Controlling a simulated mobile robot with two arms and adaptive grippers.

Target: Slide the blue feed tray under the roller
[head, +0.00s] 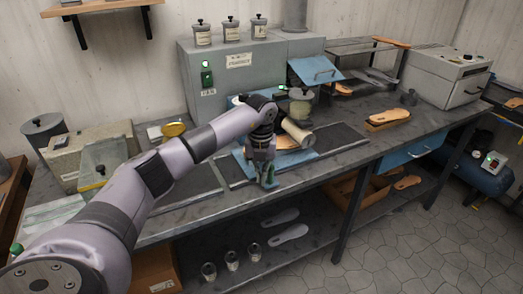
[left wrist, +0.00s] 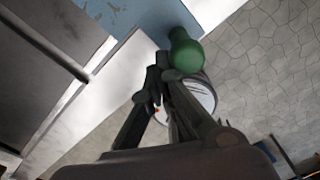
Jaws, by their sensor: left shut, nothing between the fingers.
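The blue feed tray (head: 303,157) lies on the workbench with a tan sole (head: 288,143) on it. The pale roller (head: 298,132) is above the tray, at the front of the grey machine. My left gripper (head: 266,181) points down at the tray's front edge and is shut, with nothing held. In the left wrist view, the left gripper's fingertips (left wrist: 166,68) are close beside a green knob (left wrist: 185,50) by the blue tray's edge (left wrist: 145,17). I cannot tell whether they touch it. My arm hides part of the tray and machine. My right gripper is not in view.
The grey machine (head: 232,78) stands behind the tray with jars on top. Dark mats (head: 335,142) flank the tray. A shelf under the bench holds cups and grey soles (head: 288,234). The floor in front is clear.

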